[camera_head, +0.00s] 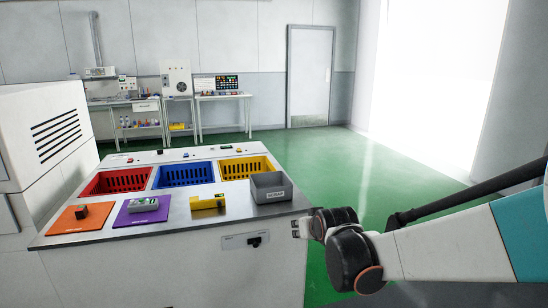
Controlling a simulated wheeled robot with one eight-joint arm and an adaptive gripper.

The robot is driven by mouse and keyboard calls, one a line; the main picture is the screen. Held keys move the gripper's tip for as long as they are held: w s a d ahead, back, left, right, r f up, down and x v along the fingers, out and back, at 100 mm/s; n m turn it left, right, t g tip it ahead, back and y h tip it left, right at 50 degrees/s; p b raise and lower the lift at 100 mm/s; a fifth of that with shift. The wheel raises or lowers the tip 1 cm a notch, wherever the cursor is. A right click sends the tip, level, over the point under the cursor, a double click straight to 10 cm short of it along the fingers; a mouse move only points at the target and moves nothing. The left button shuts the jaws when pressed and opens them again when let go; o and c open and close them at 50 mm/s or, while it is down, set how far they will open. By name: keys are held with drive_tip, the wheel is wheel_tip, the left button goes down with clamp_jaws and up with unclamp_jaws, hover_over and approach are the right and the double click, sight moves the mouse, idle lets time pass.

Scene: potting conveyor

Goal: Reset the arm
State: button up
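My arm reaches in from the right edge of the head view, white with a dark wrist joint. My gripper (299,228) is at its left end, just off the right front corner of the worktable (215,212). It is small and dark here, and I cannot tell whether its fingers are open or shut. I see nothing held in it. A grey box with a label (271,194) stands on the table corner, up and to the left of the gripper and apart from it.
Red (118,180), blue (184,173) and yellow (243,167) crates sit in the table. An orange mat (65,223), a purple mat (128,218) and a yellow holder (208,202) lie along its front. A white machine (45,130) stands left. Green floor (320,160) is clear behind.

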drive_tip(key=s+d+r+m+g+h, duration=0.1)
drive_tip(key=s+d+r, duration=0.15)
drive_tip(key=s, duration=0.55)
drive_tip(key=s+d+r, duration=0.2)
drive_tip(key=s+d, duration=0.2)
drive_tip(key=s, duration=0.4)
drive_tip(key=s+d+f+g, duration=0.1)
drive_tip(key=s+d, duration=0.1)
drive_tip(key=s, duration=0.6)
drive_tip(key=s+d+f+g, duration=0.1)
drive_tip(key=s+d, duration=0.1)
drive_tip(key=s, duration=0.7)
drive_tip(key=shift+f+m+h, duration=0.3)
drive_tip(key=shift+f+m, duration=0.05)
drive_tip(key=shift+m, duration=0.05)
drive_tip(key=shift+d, duration=0.1)
